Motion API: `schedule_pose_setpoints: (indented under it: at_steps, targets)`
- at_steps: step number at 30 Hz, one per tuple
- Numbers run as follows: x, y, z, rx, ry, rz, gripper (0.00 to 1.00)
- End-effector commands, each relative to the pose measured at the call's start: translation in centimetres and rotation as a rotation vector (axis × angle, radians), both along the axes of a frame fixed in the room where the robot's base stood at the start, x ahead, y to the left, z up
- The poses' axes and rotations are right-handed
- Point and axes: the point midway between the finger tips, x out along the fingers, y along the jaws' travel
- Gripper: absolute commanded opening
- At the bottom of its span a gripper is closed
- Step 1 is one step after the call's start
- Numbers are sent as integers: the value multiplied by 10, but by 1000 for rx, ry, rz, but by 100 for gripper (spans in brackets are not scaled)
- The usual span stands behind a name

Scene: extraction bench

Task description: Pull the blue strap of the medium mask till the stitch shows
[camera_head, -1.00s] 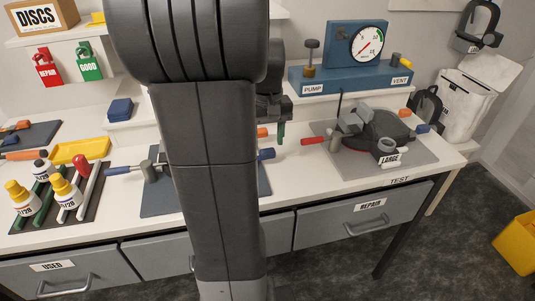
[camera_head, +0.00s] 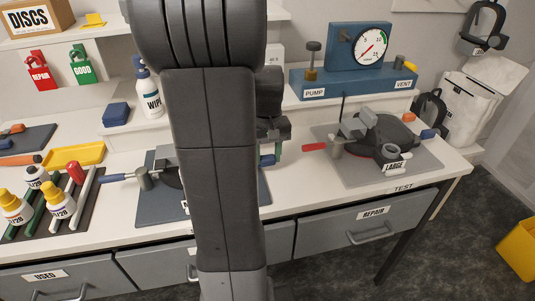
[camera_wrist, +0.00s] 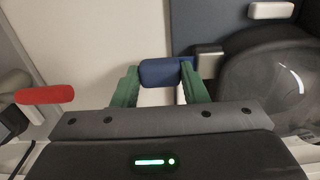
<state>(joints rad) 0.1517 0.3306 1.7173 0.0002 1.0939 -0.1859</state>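The medium mask (camera_wrist: 268,88) lies on the middle grey mat (camera_head: 158,210), largely hidden behind my arm in the head view. Its dark rounded body with a clear lens shows at the right of the wrist view. The blue strap tab (camera_wrist: 166,72) lies at the fingertips of my gripper (camera_wrist: 160,77); it also shows in the head view (camera_head: 267,160). The green fingers stand apart, one toward each end of the tab. I cannot tell whether they touch it. My gripper (camera_head: 277,148) is low over the mat's right side. No stitch is visible.
The large mask (camera_head: 385,135) sits on the right-hand mat. The blue gauge stand (camera_head: 352,78) is behind. Capped bottles (camera_head: 60,198) stand at left. Bare bench lies between the mats.

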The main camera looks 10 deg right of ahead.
Motion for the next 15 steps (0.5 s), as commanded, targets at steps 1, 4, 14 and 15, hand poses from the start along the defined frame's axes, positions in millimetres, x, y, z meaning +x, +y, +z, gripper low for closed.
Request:
schedule_pose_setpoints:
  at_steps: [1,4,14,15]
  targets:
    - [0,0,0,0,-1,0,0]
    - [1,-5,1,0,0,-2,0]
    - [2,-46,1,-1,0,-4,0]
    - [2,-47,1,-1,-1,-3,0]
